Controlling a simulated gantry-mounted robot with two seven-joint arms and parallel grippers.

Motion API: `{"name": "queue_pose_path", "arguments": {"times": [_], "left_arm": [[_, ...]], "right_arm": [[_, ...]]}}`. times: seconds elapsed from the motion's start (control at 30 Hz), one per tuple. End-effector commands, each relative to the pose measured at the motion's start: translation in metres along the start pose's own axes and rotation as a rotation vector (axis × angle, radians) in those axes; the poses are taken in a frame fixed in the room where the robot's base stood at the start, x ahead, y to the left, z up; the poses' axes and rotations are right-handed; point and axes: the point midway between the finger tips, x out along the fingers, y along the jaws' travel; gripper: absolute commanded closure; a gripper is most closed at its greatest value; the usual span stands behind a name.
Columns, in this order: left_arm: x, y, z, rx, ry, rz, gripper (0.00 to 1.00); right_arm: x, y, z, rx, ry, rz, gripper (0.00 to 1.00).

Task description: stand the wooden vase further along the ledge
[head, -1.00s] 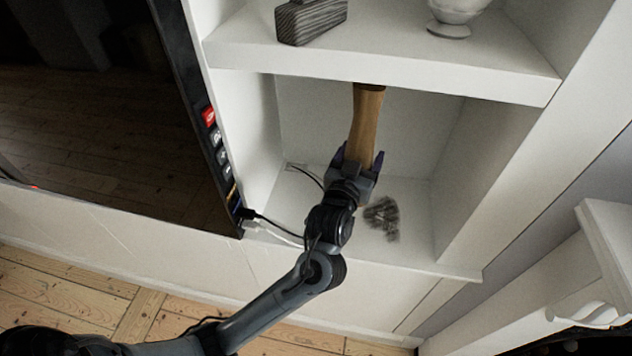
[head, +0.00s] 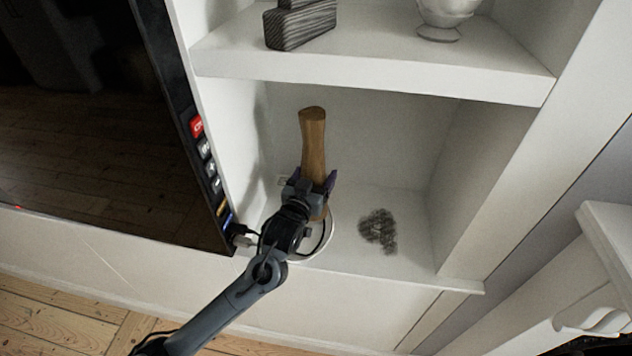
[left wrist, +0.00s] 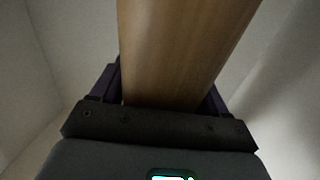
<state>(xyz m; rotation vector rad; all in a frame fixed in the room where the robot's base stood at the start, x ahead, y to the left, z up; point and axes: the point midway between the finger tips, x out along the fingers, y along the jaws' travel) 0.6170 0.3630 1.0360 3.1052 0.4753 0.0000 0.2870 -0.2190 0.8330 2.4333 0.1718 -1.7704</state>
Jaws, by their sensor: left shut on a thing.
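The wooden vase (head: 313,145) is a tall brown piece with a flared top, in the lower alcove at the left half of the ledge (head: 345,258). It is roughly upright in the head view. My left gripper (head: 312,188) is shut around its lower part, with the purple fingers on either side. A bit of its base shows below the fingers; I cannot tell whether it touches the ledge. In the left wrist view the vase (left wrist: 180,50) fills the middle between the fingers, its ends out of frame. My right gripper is not in view.
A dark fuzzy patch (head: 379,230) lies on the ledge right of the vase. The shelf above (head: 380,75) bears a striped dark block (head: 300,28) and a white bowl (head: 445,15). A black screen (head: 90,110) and cables (head: 243,238) are at the left.

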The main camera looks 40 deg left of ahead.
Motion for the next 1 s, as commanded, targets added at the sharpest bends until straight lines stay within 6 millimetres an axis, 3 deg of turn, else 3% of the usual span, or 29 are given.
{"name": "queue_pose_path", "arguments": {"times": [0.13, 0.57, 0.6, 0.73, 1.0], "left_arm": [[0.0, 0.0, 0.016, 0.0, 0.003, 0.0, 0.78], [0.0, 0.0, 0.02, -0.001, 0.004, 0.0, 0.78], [0.0, 0.0, 0.022, 0.0, 0.001, 0.0, 0.21], [0.0, 0.0, 0.021, 0.0, 0.001, 0.0, 0.01], [0.0, 0.0, 0.02, 0.0, 0.001, 0.0, 0.0]], "right_arm": [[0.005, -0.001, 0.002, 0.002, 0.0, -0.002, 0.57], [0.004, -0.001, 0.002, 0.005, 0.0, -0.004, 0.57], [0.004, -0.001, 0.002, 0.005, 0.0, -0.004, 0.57], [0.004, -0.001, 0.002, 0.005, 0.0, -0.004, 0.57], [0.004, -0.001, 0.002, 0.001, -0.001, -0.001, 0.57]]}}
